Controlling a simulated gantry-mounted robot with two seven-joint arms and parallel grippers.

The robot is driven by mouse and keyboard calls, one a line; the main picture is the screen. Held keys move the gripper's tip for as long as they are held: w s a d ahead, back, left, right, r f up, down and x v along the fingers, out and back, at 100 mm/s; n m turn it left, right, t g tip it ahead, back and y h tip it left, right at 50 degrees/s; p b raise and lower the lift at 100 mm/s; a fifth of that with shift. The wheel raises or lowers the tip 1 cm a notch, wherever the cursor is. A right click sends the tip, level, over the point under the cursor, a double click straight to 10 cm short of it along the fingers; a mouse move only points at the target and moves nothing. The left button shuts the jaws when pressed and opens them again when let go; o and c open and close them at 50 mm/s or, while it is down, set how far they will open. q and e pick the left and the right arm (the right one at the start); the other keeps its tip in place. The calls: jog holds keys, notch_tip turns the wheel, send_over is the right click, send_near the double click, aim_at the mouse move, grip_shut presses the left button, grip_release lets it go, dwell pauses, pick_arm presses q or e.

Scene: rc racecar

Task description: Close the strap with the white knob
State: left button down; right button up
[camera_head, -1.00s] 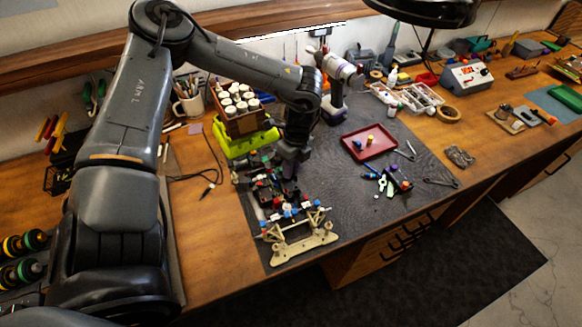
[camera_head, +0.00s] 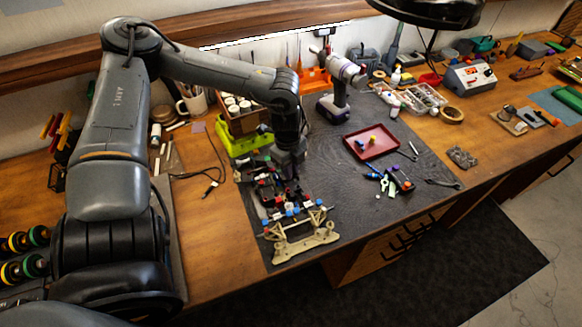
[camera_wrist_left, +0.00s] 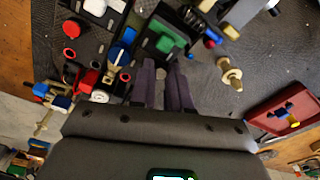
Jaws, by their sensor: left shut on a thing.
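The RC car (camera_head: 303,243) lies on the dark mat, its tan end toward the front edge. Its black body carries red, blue and white parts. My left gripper (camera_head: 287,172) points down at the car's far part. In the left wrist view the left gripper (camera_wrist_left: 164,78) has its two dark fingers close together, beside a black bracket with a green block (camera_wrist_left: 166,36). A white knob (camera_wrist_left: 95,6) sits left of the fingers at the top edge. The fingers are shut on a thin part, seemingly the strap, mostly hidden between them. My right gripper is out of view.
A lime-green holder with jars (camera_head: 242,138) stands just behind the car. A drill (camera_head: 338,90) stands behind to the right. A red tray (camera_head: 371,142) and several loose tools (camera_head: 390,182) lie right of the car. The mat between car and tray is clear.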

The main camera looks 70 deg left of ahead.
pick_arm(q)
jog(key=c, duration=1.1)
grip_release()
jog(key=shift+r, duration=0.65)
notch_tip(320, 180, up, 9)
jog(key=shift+s+a+r, duration=0.2)
jog(key=shift+a, duration=0.15)
